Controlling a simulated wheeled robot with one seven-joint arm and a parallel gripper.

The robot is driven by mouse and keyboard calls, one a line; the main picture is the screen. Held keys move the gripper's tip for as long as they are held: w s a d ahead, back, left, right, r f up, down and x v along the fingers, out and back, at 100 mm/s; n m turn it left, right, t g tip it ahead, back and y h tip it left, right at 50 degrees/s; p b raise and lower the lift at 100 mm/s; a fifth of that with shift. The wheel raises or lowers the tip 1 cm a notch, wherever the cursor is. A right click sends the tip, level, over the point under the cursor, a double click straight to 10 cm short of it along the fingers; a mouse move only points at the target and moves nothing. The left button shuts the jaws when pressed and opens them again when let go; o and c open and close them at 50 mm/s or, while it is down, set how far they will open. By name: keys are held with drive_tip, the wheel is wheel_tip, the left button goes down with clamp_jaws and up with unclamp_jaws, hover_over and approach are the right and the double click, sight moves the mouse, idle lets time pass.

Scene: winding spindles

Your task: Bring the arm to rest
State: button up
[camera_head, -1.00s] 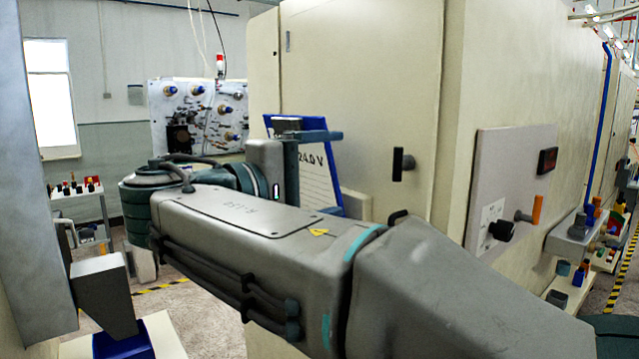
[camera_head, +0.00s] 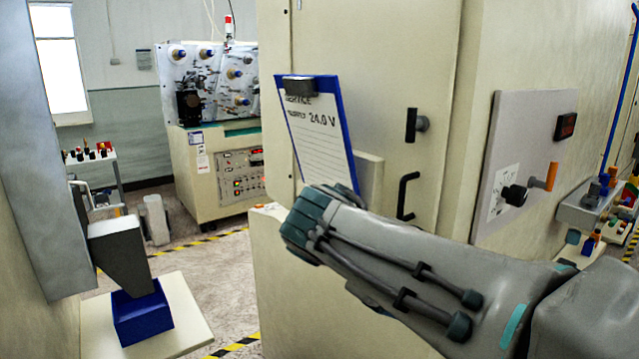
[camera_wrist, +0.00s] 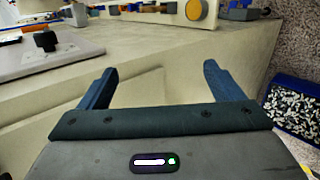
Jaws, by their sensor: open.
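My gripper (camera_wrist: 158,92) shows in the wrist view with its two blue fingers spread wide apart. Nothing is between the fingers. Beyond them is a pale cream machine surface (camera_wrist: 150,65). In the head view my arm reaches in from the lower right across the front of the cream cabinet (camera_head: 370,50). The gripper itself is out of sight in the head view.
A clipboard (camera_head: 320,135) with a blue back hangs on the cabinet, close above my arm. A black door handle (camera_head: 404,195) and a panel with an orange-handled lever (camera_head: 551,176) are nearby. A blue bin (camera_head: 142,314) sits at lower left. A blue tray of small pale pieces (camera_wrist: 293,108) shows in the wrist view.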

drive_tip(key=s+f+m+g+y, duration=0.1)
drive_tip(key=s+f+m+y, duration=0.2)
drive_tip(key=f, duration=0.5)
drive_tip(key=s+d+f+m+g+y, duration=0.1)
drive_tip(key=s+f+m+y, duration=0.3)
drive_tip(key=s+f, duration=0.3)
drive_tip(key=shift+s+f+y, duration=0.2)
drive_tip(key=shift+f+y, duration=0.6)
drive_tip(key=shift+f, duration=0.2)
drive_tip(key=shift+d, duration=0.1)
